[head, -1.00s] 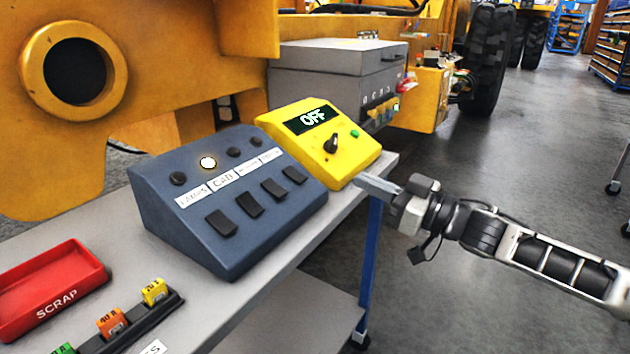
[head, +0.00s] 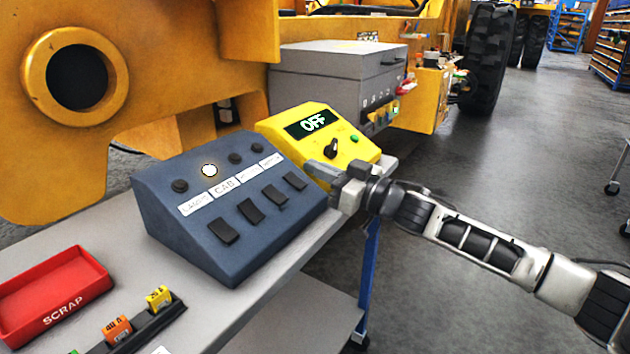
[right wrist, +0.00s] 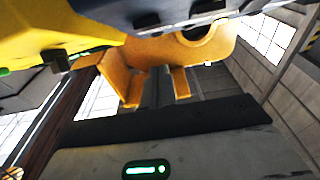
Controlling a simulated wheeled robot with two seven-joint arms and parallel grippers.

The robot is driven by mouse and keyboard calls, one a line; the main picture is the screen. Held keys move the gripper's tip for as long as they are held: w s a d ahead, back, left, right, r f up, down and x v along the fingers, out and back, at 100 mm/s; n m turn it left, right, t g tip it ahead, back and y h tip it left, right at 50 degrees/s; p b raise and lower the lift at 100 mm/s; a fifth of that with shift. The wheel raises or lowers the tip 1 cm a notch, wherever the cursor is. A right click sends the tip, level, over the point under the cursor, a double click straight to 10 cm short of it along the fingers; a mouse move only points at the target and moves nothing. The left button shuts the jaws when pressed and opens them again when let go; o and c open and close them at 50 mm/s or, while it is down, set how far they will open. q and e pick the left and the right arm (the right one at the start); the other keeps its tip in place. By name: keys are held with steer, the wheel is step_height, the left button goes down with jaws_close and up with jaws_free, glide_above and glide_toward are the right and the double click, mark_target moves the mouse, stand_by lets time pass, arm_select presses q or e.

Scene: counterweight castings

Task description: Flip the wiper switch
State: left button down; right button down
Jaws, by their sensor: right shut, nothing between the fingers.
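A dark blue sloped switch box (head: 165,215) stands on the grey bench in the head view. It has a row of black rocker switches, including the leftmost (head: 223,231) and the rightmost (head: 295,181). White labels sit above them; the first two read LAMPS and CAB, and the two on the right are too blurred to read surely, so I cannot tell which is the wiper switch. The lamp above CAB (head: 209,170) is lit; the others are dark. My right gripper (head: 318,170) is shut and empty, beside the box's right end, in front of the yellow box. My left gripper is out of view.
The yellow box (head: 352,152) with an OFF display, black knob and green button stands just behind my right gripper. A red SCRAP tray (head: 62,305) and a rack of coloured fuses (head: 170,310) lie at front left. Yellow machinery (head: 165,60) rises behind the bench.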

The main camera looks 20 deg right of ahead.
mark_target(315, 202)
steer(key=f, duration=0.3)
steer(key=shift+w+a+f, duration=0.2)
steer(key=shift+w, duration=0.15)
steer(key=shift+f, duration=0.1)
